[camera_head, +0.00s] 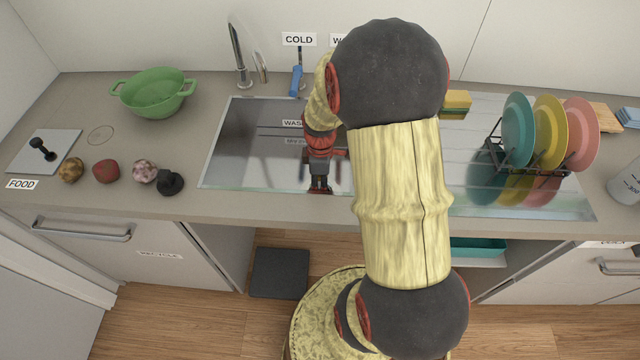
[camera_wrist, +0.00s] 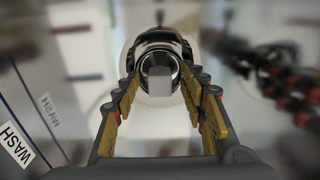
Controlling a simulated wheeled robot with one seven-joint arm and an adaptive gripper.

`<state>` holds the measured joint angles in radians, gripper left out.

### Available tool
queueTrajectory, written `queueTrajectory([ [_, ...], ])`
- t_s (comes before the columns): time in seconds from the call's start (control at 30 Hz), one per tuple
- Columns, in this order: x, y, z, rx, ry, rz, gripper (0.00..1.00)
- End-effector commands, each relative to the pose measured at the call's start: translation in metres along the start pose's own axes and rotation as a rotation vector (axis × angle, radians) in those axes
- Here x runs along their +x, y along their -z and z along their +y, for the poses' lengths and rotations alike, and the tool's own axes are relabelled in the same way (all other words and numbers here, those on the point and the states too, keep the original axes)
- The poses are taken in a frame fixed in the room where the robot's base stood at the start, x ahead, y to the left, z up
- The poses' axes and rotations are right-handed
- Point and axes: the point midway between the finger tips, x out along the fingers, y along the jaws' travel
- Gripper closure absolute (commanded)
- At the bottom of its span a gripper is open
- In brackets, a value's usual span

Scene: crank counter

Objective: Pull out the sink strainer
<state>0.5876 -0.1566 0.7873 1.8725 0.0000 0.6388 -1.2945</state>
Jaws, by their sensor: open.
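In the wrist view, a round, shiny metal strainer (camera_wrist: 143,48) with a grey, square-looking knob (camera_wrist: 160,80) at its middle lies straight ahead of my gripper (camera_wrist: 160,92). The gripper's yellow fingers are open, one on each side of the knob in the picture. I cannot tell how deep they reach or whether they touch it. The strainer cannot be made out there.
A green colander (camera_head: 150,100) stands at the back left. Several round food items, such as a red one (camera_head: 106,171), lie left of the sink. A tap (camera_head: 239,55) and blue lever (camera_head: 296,80) rise behind it. A rack of plates (camera_head: 518,130) stands at the right.

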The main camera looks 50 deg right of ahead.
Motion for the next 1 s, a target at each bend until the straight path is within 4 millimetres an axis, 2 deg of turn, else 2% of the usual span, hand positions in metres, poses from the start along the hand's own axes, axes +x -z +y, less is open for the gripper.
queueTrajectory([
  [0.1, -0.0004, 0.0000, 0.0001, 0.000, 0.000, 0.000, 0.59],
  [0.83, -0.0004, 0.0000, 0.0001, 0.000, 0.000, 0.000, 1.00],
  [0.9, -0.0004, 0.0000, 0.0001, 0.000, 0.000, 0.000, 1.00],
  [0.93, -0.0004, 0.0000, 0.0001, 0.000, 0.000, 0.000, 0.81],
  [1.0, -0.0004, 0.0000, 0.0001, 0.000, 0.000, 0.000, 0.85],
])
